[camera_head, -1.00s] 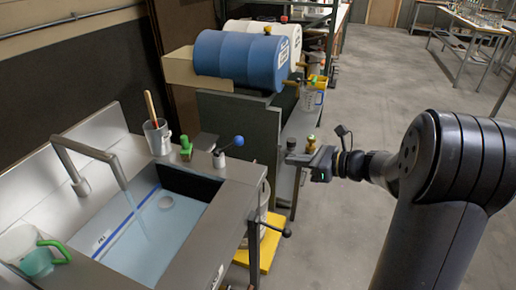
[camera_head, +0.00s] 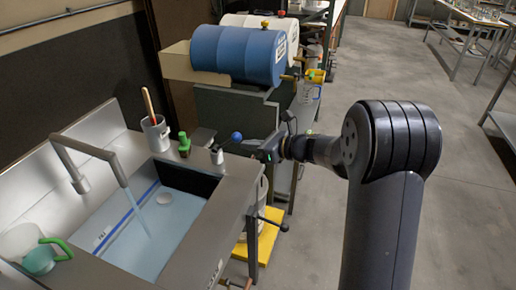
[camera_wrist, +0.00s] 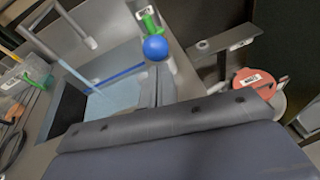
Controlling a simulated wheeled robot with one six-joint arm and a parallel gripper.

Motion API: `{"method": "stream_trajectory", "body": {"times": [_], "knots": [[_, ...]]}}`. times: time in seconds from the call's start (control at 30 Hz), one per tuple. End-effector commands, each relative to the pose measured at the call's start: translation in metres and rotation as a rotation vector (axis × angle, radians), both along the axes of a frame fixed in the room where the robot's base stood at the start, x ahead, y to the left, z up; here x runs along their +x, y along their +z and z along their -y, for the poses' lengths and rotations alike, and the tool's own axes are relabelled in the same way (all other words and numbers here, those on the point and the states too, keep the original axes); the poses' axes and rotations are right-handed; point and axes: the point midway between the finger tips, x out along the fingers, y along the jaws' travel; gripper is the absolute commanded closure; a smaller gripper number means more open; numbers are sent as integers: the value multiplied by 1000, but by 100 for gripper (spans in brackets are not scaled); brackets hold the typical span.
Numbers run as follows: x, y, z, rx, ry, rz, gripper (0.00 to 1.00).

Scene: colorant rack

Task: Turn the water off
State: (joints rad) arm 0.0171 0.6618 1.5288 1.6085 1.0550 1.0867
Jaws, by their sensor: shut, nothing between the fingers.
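Water runs from the grey faucet (camera_head: 100,153) into the filled sink (camera_head: 150,215); the stream also shows in the wrist view (camera_wrist: 75,72). A valve lever with a blue ball knob (camera_head: 237,137) stands on the sink's right rim, its arm slanting up to the right. The blue ball (camera_wrist: 155,48) shows in the wrist view, just beyond my gripper's dark body. My gripper (camera_head: 262,154) is shut and empty, pointing left, just right of and slightly lower than the ball in the head view. A small gap seems to lie between them; contact is unclear.
A green valve (camera_head: 184,144) and a beaker with a wooden-handled tool (camera_head: 155,130) stand behind the sink. A blue drum (camera_head: 240,53) lies beyond. A dark drain handle (camera_head: 272,222) sticks out below the sink's right edge.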

Motion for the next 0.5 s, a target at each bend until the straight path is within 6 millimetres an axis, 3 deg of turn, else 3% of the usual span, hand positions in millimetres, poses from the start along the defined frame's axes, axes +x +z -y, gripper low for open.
{"method": "stream_trajectory", "body": {"times": [0.5], "knots": [[1,5,-1,-14,0,-5,100]]}}
